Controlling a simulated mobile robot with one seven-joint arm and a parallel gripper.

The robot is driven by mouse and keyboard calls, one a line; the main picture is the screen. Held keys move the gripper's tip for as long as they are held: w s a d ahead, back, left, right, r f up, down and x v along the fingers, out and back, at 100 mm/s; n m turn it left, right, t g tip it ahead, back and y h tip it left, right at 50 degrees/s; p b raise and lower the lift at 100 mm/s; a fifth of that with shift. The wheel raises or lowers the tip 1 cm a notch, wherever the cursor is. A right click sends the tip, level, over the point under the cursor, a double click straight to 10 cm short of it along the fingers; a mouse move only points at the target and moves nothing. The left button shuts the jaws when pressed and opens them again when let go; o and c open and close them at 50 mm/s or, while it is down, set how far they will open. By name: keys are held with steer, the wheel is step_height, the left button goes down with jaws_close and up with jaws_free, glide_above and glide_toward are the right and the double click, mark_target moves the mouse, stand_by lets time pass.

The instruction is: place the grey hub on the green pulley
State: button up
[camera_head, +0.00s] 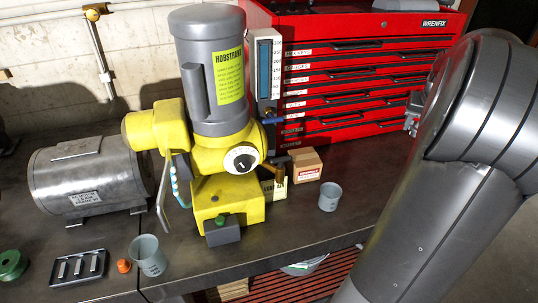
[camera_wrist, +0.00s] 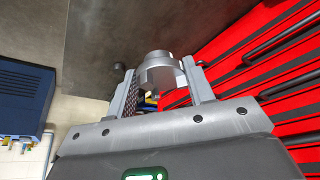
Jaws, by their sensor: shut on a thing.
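The grey hub (camera_wrist: 157,62), a short ringed metal cylinder, sits between the two fingers of my gripper (camera_wrist: 158,74) in the wrist view, and the gripper is shut on it. In the head view my large grey arm fills the right side, and the hub cannot be made out there. The green pulley (camera_head: 11,265), a small flanged spool, lies on the dark bench at the far left edge of the head view, partly cut off by the frame. My gripper is far from it, up by the red tool chest. The wrist view does not show the pulley.
A grey motor (camera_head: 88,176), a yellow-and-grey machine (camera_head: 222,150), a black tray (camera_head: 78,269), an orange part (camera_head: 124,266) and two grey cups (camera_head: 148,256) (camera_head: 330,197) stand on the bench (camera_head: 280,240). A red tool chest (camera_head: 350,70) and a small carton (camera_head: 304,165) stand behind.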

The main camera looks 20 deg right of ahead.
steer(key=w+a+r, duration=0.7)
steer(key=a+r, duration=0.5)
steer(key=w+a+r, duration=0.8)
steer(key=a+r, duration=0.4)
steer(key=a+r+n, duration=0.2)
steer(key=a+r, duration=0.2)
steer(key=a, duration=0.6)
steer(key=a+r+n+y, duration=0.1)
steer(key=a+r, duration=0.3)
steer(key=a, duration=0.7)
steer(key=a+r+n+t+y, duration=0.1)
steer(key=a+r+n, duration=0.1)
steer(key=a, duration=0.9)
steer(key=shift+s+r+n, duration=0.2)
steer(key=shift+r, duration=0.25)
steer(key=shift+s+r+n, duration=0.2)
steer(key=shift+r, duration=0.25)
steer(key=a+f+n, duration=0.2)
steer(key=a, duration=0.3)
steer(key=n+g+y, duration=0.2)
steer(key=n+y, duration=0.3)
steer(key=n, duration=0.8)
glide_above(2, 261)
steer(key=d, duration=0.2)
steer(key=f, duration=4.4)
steer(key=shift+s+a, duration=0.2)
steer(key=shift+s, duration=0.2)
steer(key=shift+f, duration=2)
